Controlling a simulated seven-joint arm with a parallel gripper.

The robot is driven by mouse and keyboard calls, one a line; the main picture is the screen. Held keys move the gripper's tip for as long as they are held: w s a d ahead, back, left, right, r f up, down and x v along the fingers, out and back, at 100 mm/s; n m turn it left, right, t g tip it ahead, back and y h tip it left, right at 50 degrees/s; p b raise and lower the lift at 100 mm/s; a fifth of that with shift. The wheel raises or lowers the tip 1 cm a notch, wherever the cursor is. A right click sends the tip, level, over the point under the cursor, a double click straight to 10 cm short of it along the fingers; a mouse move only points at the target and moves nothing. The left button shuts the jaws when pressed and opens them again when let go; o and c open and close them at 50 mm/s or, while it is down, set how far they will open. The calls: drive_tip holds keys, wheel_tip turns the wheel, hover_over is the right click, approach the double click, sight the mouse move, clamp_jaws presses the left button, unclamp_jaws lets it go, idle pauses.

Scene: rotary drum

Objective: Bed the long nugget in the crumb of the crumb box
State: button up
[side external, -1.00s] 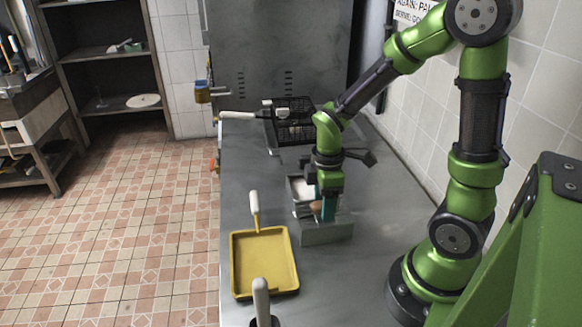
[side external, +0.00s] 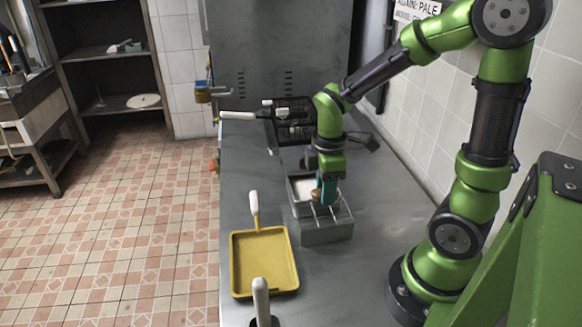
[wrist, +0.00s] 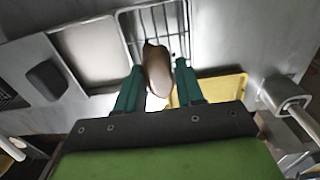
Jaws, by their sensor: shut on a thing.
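My gripper (wrist: 158,70) is shut on the long nugget (wrist: 157,66), a brown rounded piece between the teal fingers. In the side view my gripper (side external: 325,188) holds the nugget (side external: 316,194), mostly hidden by the fingers, above the metal box (side external: 328,234). The box has a wire-racked compartment at the front and a pale-filled compartment (side external: 303,185) behind it. In the wrist view the pale-filled compartment (wrist: 98,52) is left of the nugget, and the wire rack (wrist: 172,20) lies beyond it. I cannot tell the pale filling's texture.
A yellow tray (side external: 236,266) with a white-handled tool (side external: 254,207) lies left of the box. A black wire basket (side external: 290,133) with a white handle is behind. An upright white handle (side external: 261,290) stands at the front edge.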

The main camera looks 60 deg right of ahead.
sight(313, 184)
drive_tip(key=shift+r, duration=0.65)
drive_tip(key=shift+d+f, duration=0.15)
drive_tip(key=shift+d, duration=0.05)
drive_tip(key=w+d+r, duration=0.2)
drive_tip(key=w+d, duration=0.5)
drive_tip(key=w, duration=0.1)
drive_tip(key=shift+d, duration=0.3)
drive_tip(key=shift+f, duration=5.45)
